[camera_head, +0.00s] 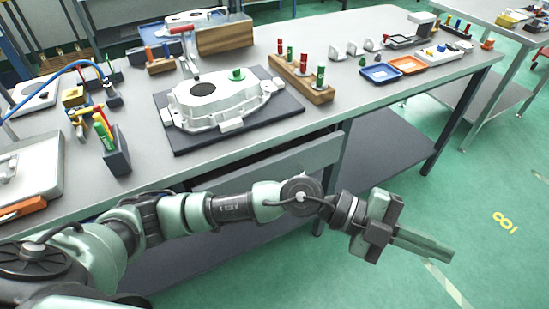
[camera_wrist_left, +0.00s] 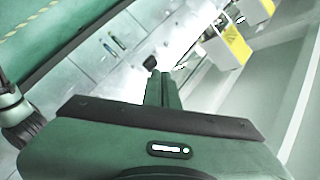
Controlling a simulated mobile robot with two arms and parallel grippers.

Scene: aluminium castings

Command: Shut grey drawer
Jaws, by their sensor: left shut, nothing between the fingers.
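The grey drawer (camera_head: 290,165) is under the front edge of the workbench, in the middle of the head view. A dark gap shows between its front panel and the tabletop, so it looks partly pulled out. My left arm crosses in front of its lower left part. My left gripper (camera_head: 424,245) is to the right of the drawer and nearer to me, over the green floor, apart from it. Its fingers are shut and empty, pointing right. They also show together in the left wrist view (camera_wrist_left: 161,90), where I cannot make out the drawer. My right gripper is in neither view.
The workbench (camera_head: 350,100) holds a casting (camera_head: 215,103) on a dark mat, a wooden block (camera_head: 303,80) with colored plugs, and small trays (camera_head: 408,65). A bench leg (camera_head: 338,160) stands just right of the drawer. The floor (camera_head: 480,210) at right is clear.

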